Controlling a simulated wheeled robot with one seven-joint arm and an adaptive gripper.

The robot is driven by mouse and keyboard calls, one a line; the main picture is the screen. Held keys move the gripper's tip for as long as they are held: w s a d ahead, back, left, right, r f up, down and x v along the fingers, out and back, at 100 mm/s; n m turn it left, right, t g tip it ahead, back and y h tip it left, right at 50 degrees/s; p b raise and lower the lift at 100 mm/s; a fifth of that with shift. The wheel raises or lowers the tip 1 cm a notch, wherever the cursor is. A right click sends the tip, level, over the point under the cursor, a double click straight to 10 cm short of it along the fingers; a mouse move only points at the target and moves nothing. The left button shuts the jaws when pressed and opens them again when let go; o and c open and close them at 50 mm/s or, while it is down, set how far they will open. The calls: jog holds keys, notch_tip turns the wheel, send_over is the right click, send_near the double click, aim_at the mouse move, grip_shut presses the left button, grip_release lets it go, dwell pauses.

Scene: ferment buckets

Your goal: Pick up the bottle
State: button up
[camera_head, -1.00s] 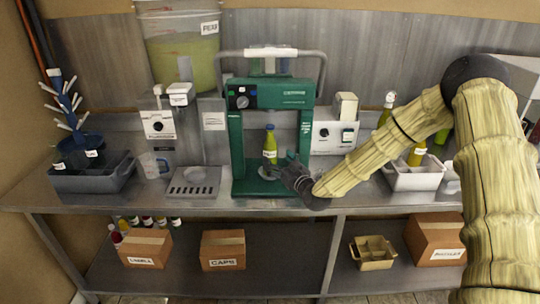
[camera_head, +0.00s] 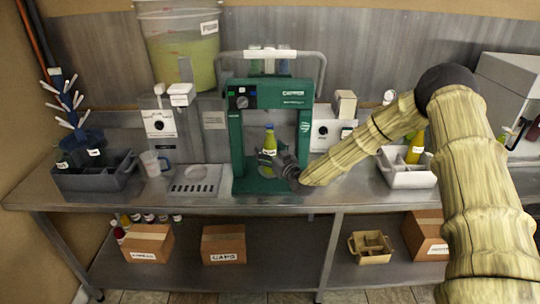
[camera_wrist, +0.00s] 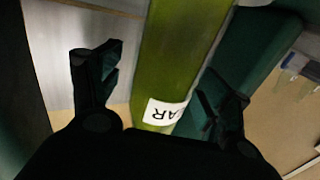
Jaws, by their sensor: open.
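The bottle (camera_head: 269,146) is yellow-green with a blue cap and a white label. It stands upright inside the green machine frame (camera_head: 237,150) on the bench. My gripper (camera_head: 276,161) is at the bottle's lower right side in the head view, partly in front of it. In the wrist view the bottle (camera_wrist: 180,60) fills the middle, with its label near the gripper. The open fingers (camera_wrist: 160,85) stand on either side of it, with a visible gap at the left finger. Contact at the right finger cannot be told. The bottle's base is partly hidden.
The green frame's posts and top housing closely surround the bottle. A drip tray (camera_head: 195,187) and a clear mug (camera_head: 154,163) are to the left. A grey bin (camera_head: 405,176) with a bottle stands to the right. The front bench strip is mostly clear.

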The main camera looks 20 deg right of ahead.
jog(key=c, duration=1.6)
jog(key=shift+o, duration=0.2)
jog(key=shift+r, duration=0.1)
